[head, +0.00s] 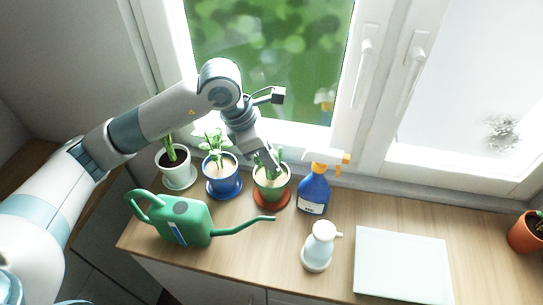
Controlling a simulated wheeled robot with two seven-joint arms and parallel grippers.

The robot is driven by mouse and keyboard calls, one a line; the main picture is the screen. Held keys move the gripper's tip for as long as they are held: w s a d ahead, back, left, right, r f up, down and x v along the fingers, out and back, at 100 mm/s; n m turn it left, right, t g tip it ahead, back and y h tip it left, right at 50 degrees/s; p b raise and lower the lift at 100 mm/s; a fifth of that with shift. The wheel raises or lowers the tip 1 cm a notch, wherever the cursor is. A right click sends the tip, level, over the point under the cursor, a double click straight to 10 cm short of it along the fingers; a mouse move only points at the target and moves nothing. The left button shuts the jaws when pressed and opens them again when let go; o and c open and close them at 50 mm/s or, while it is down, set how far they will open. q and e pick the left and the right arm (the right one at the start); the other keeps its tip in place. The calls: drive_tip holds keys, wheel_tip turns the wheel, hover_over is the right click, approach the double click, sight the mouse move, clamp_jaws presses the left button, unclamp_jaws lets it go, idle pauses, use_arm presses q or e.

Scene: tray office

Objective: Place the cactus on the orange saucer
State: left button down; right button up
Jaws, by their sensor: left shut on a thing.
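The fingertips are partly hidden by the cactus and my wrist. My right gripper is not in view.
A plant in a blue pot (222,180) and a white-potted plant (175,167) stand to the left. A blue spray bottle (313,190) is close on the right. A green watering can (182,220), a white sprayer (318,247) and a pale tray (402,265) are nearer the front.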

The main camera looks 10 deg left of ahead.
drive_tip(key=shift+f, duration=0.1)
use_arm(q)
drive_tip(key=shift+f, duration=0.1)
drive_tip(key=c, duration=1.5)
unclamp_jaws()
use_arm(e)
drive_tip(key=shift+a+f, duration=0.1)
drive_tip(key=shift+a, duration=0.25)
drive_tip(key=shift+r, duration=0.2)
use_arm(q)
drive_tip(key=b+v, duration=0.3)
drive_tip(key=v, duration=0.9)
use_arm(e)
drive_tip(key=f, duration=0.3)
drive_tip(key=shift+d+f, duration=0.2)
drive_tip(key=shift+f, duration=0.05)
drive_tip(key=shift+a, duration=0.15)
